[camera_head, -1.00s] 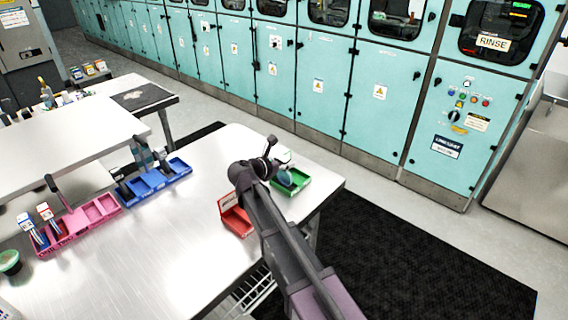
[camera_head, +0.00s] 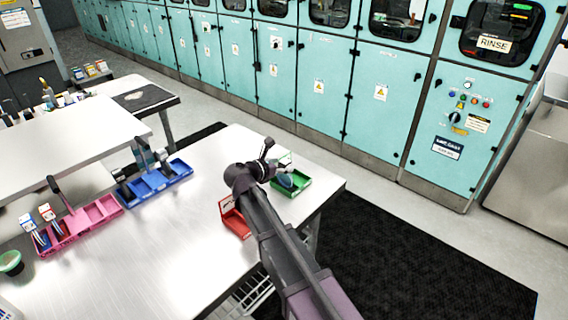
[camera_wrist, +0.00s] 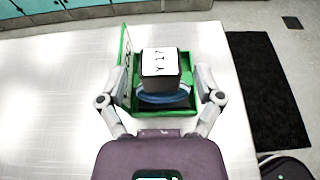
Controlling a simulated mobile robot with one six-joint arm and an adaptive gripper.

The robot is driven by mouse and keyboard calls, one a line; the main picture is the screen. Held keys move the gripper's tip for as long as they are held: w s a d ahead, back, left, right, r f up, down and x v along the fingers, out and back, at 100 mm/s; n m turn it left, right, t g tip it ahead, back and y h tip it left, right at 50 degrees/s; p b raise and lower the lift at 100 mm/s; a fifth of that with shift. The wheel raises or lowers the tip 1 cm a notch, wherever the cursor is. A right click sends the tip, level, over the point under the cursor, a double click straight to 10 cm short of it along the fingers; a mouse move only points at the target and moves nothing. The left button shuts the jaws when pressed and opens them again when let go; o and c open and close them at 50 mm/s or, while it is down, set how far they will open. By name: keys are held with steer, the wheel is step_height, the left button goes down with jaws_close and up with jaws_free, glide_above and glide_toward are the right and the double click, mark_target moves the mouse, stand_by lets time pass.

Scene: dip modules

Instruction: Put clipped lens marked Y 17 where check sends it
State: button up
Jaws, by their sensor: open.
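The lens (camera_wrist: 165,97) has a blue round body under a dark clip with a white top marked Y 17, and sits in the green tray (camera_wrist: 215,160) in the wrist view. The green tray also shows in the head view (camera_head: 303,190), at the table's right end. My gripper (camera_wrist: 163,85) is open, with one finger on each side of the lens and tray. No contact with the lens is visible. In the head view my arm partly hides the lens. The red tray (camera_head: 238,222) lies nearer me, partly behind my arm.
A blue divided tray (camera_head: 165,184) and a pink divided tray (camera_head: 75,232) with tagged items stand on the left of the steel table (camera_head: 170,255). Its middle is clear. A black mat (camera_head: 400,265) lies on the floor at right, before teal cabinets (camera_head: 400,110).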

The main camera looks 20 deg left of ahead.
steer(key=p+v, duration=0.3)
steer(key=v, duration=0.7)
steer(key=shift+s, duration=0.25)
steer(key=shift+a, duration=0.15)
stand_by(0.4)
steer(key=w+d+f+m+g, duration=0.2)
steer(key=d+f+m+g, duration=0.35)
steer(key=d, duration=0.85)
steer(key=w+d+f+m+g, duration=0.1)
steer(key=d+f+m+g, duration=0.15)
steer(key=d+m, duration=0.9)
steer(key=s+d+f+m+g+y, duration=0.1)
steer(key=s+d+m, duration=0.2)
steer(key=d, duration=0.4)
steer(key=s+d+f+m+g+y, duration=0.2)
steer(key=s+d+m, duration=0.1)
steer(key=d+m, duration=0.3)
steer(key=s+d+f+m+g+y, duration=0.1)
steer(key=s+d+m+y, duration=0.1)
steer(key=d+m, duration=0.3)
steer(key=s+d, duration=0.1)
steer(key=d, duration=0.3)
steer(key=shift+s+d+f+g, duration=0.15)
steer(key=shift+s+d+g, duration=0.1)
steer(key=shift+g, duration=0.15)
